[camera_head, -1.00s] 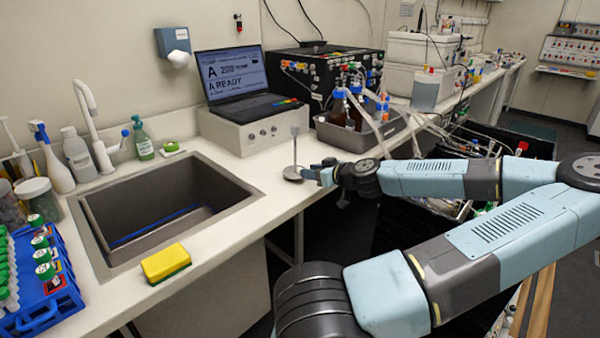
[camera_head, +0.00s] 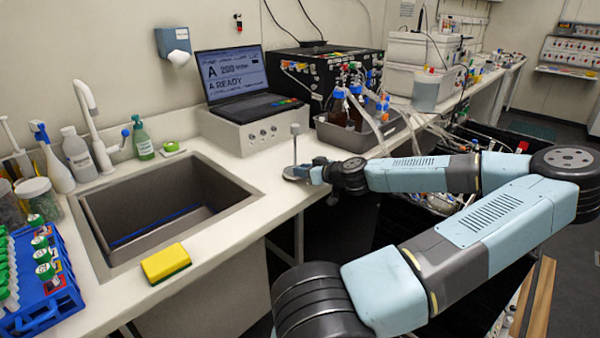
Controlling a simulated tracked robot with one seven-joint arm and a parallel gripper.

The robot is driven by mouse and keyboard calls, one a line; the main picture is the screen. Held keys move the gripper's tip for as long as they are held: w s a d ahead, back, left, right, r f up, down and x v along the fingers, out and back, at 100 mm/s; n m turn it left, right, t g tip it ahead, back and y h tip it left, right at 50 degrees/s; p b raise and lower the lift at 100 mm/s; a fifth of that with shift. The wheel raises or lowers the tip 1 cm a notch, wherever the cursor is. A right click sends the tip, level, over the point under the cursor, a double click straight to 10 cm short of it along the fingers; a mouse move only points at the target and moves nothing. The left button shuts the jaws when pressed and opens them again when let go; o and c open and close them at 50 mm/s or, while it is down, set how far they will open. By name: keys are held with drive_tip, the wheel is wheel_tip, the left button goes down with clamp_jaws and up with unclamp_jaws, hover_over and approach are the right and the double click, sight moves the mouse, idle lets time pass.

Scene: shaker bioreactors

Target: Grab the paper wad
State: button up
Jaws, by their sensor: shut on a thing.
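My gripper (camera_head: 311,172) is at the front edge of the counter, just right of a small grey stand with an upright rod (camera_head: 294,145). Its fingers point left, close to the stand's round base, and I cannot tell whether they touch it. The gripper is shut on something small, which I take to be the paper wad. The wad cannot be made out in this view; the fingers and wrist hide what is between them.
The sink (camera_head: 165,210) and a yellow sponge (camera_head: 166,263) are at left. A laptop (camera_head: 245,78) sits on a white device (camera_head: 240,133) behind the gripper. A grey tray with bottles (camera_head: 335,135) stands close behind my wrist. The counter between sink and gripper is clear.

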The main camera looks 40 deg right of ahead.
clamp_jaws()
drive_tip(key=shift+r, duration=0.1)
